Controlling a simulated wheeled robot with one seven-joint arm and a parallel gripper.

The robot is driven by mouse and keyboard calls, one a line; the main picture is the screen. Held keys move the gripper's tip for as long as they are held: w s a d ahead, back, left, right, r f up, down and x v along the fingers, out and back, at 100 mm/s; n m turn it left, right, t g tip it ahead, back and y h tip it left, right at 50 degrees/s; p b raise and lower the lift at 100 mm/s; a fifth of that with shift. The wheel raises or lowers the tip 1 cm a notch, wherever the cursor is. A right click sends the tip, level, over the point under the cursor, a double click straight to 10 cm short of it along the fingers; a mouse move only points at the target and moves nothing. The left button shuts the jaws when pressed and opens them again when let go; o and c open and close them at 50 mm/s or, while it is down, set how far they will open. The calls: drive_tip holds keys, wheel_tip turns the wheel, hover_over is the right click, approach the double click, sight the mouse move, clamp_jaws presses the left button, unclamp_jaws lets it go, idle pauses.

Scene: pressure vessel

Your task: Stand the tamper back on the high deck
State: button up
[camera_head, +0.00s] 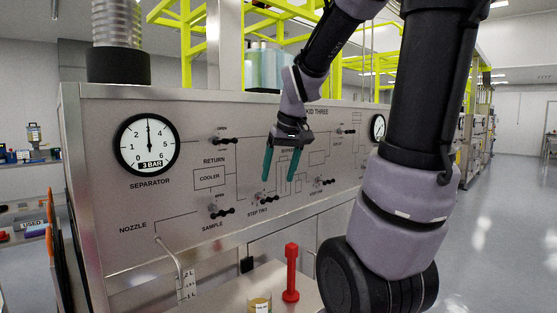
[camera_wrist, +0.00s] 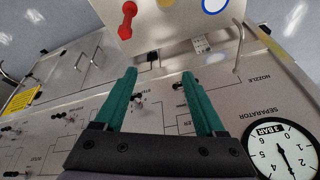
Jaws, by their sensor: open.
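The red tamper-like tool (camera_head: 290,272) stands upright on a pale deck (camera_head: 225,300) at the bottom of the head view. It also shows at the top of the wrist view (camera_wrist: 128,20), near the deck's edge. I cannot tell from these frames whether this deck is the high one. My gripper (camera_head: 278,180) is open and empty, with its two teal fingers apart in front of the skid panel. In the wrist view, the gap between the fingers (camera_wrist: 159,74) holds nothing. The gripper is apart from the tool, above and behind it in the head view.
A cup (camera_head: 259,304) stands left of the red tool. The bent nozzle pipe (camera_head: 178,258) hangs left of the deck. The upright skid panel (camera_head: 205,150) has black valve handles and a separator gauge (camera_head: 147,144). Clear floor (camera_head: 497,215) lies to the right.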

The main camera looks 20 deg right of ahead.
drive_tip(key=s+a+r+m+t, duration=0.1)
drive_tip(key=s+a+r, duration=0.1)
drive_tip(key=s, duration=0.3)
drive_tip(key=s+a+r+m+t+y, duration=0.1)
drive_tip(key=s+a+r+m+t, duration=0.1)
drive_tip(key=s, duration=0.3)
drive_tip(key=shift+a+r, duration=0.4)
drive_tip(key=shift+r, duration=0.4)
